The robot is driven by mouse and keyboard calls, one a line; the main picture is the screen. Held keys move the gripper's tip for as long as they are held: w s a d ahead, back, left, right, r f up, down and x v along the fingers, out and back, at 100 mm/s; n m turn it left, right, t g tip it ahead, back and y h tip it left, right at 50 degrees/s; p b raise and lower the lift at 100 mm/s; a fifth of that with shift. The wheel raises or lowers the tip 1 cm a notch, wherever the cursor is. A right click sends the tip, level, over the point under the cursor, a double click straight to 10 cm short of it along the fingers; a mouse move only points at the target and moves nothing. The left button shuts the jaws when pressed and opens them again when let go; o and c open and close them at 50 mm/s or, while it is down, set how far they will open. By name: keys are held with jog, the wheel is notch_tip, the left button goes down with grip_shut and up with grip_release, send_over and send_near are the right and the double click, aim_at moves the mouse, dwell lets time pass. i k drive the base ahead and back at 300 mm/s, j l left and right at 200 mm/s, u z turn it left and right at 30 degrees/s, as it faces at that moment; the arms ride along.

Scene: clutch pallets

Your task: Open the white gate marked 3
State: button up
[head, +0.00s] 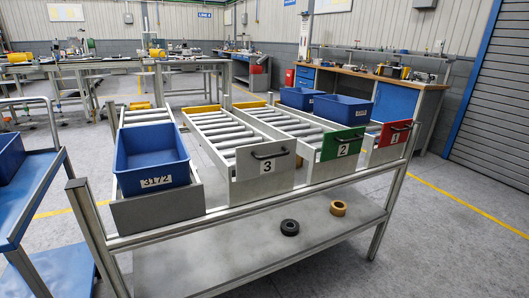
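The white gate marked 3 (263,174) stands upright at the front end of a roller lane, left of the green gate. It has a dark bar handle (270,154) near its top edge and a "3" label below it. The roller lane behind it (218,130) is empty. The green gate marked 2 (342,145) and the red gate marked 1 (394,134) stand upright to its right, each with a dark handle. My gripper is not in view.
A blue bin labelled 3172 (152,160) sits in the left lane behind a grey plate (158,210). Blue bins (342,110) stand on the right lanes. Black (290,227) and tan (338,208) rings lie on the lower shelf (210,262). A blue cart (30,200) stands at left. Floor at right is clear.

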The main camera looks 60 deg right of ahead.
aim_at(262, 159)
jog(key=z, duration=0.4)
jog(key=l+z, duration=0.1)
jog(key=z, duration=0.3)
jog(key=i+z, duration=0.1)
jog(key=z, duration=0.65)
jog(key=i, duration=0.05)
